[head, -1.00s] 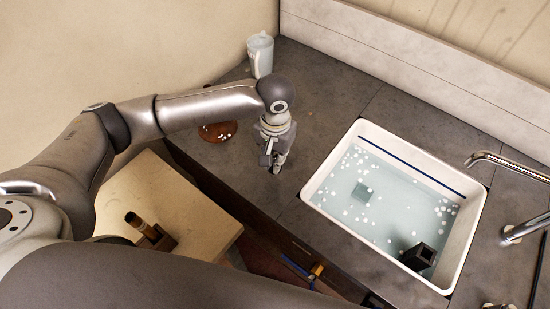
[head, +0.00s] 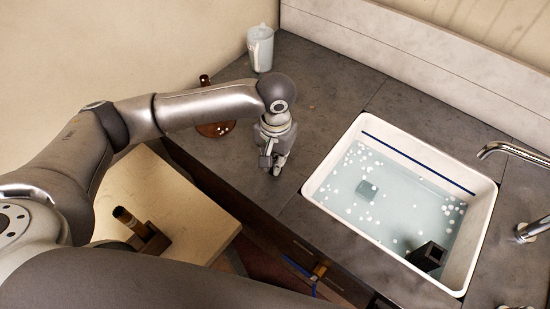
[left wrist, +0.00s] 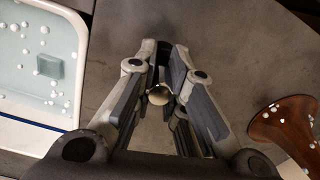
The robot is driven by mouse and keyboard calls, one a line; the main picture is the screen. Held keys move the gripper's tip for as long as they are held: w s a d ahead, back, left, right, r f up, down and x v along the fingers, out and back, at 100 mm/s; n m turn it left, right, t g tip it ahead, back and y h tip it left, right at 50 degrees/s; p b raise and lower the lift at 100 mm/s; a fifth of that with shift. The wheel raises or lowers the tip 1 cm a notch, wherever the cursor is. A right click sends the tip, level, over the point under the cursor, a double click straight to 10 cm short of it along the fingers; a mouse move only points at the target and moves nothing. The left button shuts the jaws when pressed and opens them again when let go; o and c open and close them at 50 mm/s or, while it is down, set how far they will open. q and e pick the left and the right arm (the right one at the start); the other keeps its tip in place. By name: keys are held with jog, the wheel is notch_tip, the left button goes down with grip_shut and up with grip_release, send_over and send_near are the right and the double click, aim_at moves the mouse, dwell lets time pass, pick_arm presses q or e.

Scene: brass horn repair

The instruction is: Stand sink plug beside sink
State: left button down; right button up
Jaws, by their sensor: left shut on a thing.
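The white sink (head: 340,213) is set into the dark grey worktop at the right of the head view and holds water with white flecks. Its corner also shows at the left of the left wrist view (left wrist: 70,40). My left gripper (head: 275,170) points down over the worktop, left of the sink. It is shut on a small round pale thing, seemingly the sink plug (left wrist: 159,95), seen between the fingers in the left wrist view. The fingers hide most of it. I cannot tell whether it touches the worktop. My right gripper is not in view.
A pale jug (head: 260,50) stands at the back.

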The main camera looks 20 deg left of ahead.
aim_at(275, 157)
pick_arm(q)
jog(key=shift+f, duration=0.55)
jog(key=c, duration=1.5)
grip_release()
jog(key=shift+r, duration=0.1)
jog(key=shift+c, duration=0.2)
notch_tip(275, 157, up, 12)
jog(key=shift+f, duration=0.1)
